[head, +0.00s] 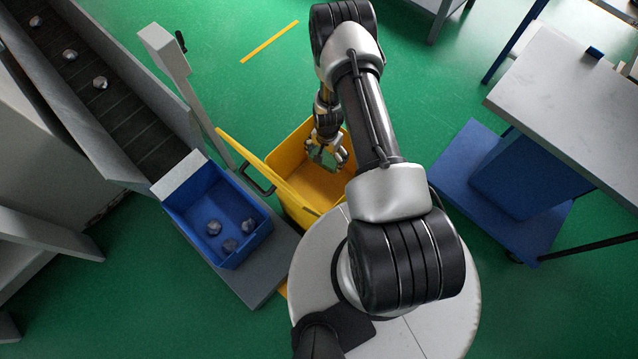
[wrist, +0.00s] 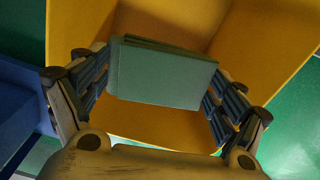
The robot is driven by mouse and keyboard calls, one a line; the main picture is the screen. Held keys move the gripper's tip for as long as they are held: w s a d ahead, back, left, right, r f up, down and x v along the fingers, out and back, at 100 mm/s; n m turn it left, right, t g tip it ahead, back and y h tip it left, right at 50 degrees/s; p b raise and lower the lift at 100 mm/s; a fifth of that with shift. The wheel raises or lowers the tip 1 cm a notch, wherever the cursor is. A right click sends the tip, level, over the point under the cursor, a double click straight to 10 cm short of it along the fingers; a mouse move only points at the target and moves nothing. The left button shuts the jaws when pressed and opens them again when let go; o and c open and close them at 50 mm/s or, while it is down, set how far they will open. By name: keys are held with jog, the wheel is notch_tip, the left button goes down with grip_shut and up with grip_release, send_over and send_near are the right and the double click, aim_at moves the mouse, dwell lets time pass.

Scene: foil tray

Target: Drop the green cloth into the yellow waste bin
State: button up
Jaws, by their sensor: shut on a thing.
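The green cloth (wrist: 160,75) is a folded, flat-looking pad held between the two fingers of my gripper (wrist: 160,85) in the wrist view. In the head view my gripper (head: 328,153) is over the open yellow waste bin (head: 312,188), and a small part of the cloth (head: 327,158) shows between the fingers. The bin's inner walls (wrist: 265,40) surround the cloth in the wrist view. The bin looks empty where I can see into it. My arm hides its right side. I cannot tell how far the cloth is above the bin floor.
A blue bin (head: 226,205) with a few crumpled foil pieces (head: 229,245) stands left of the yellow bin, below a conveyor (head: 110,100) carrying more foil. A blue cart (head: 500,185) and a grey table (head: 570,95) stand at the right. Green floor lies open behind the bin.

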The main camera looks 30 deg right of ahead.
jog(key=o, duration=0.8)
notch_tip(320, 180, up, 12)
jog(key=shift+r, duration=0.1)
dwell(0.6)
